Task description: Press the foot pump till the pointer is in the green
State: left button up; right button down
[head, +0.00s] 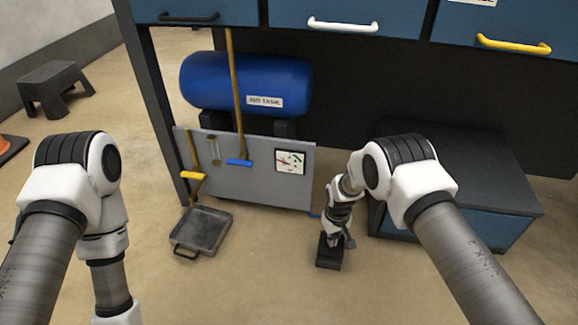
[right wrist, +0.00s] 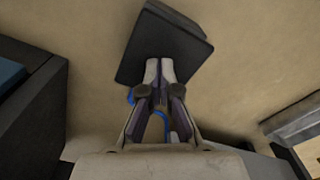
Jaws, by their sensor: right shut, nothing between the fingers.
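The foot pump (head: 328,256) is a small black pedal on the floor, right of the panel. It also shows as a dark plate in the right wrist view (right wrist: 165,45). My right gripper (head: 343,241) points down over it, with its fingers shut and empty. In the right wrist view the fingertips (right wrist: 159,68) overlap the near part of the plate; I cannot tell whether they touch it. A square white gauge (head: 290,162) sits on the grey panel, with green and red marks; its pointer is too small to read surely. My left gripper is out of view.
A blue air tank (head: 245,82) stands behind the grey panel (head: 245,190). A dark metal pan (head: 202,232) lies left of the pump. A dark cabinet (head: 455,185) stands close to its right. Bare floor lies in front. A step stool (head: 55,85) is far left.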

jog(key=shift+f, duration=0.6)
notch_tip(320, 180, up, 5)
jog(key=p, duration=0.3)
jog(key=shift+f+p, duration=0.15)
jog(key=shift+p, duration=0.2)
jog(key=shift+f, duration=0.1)
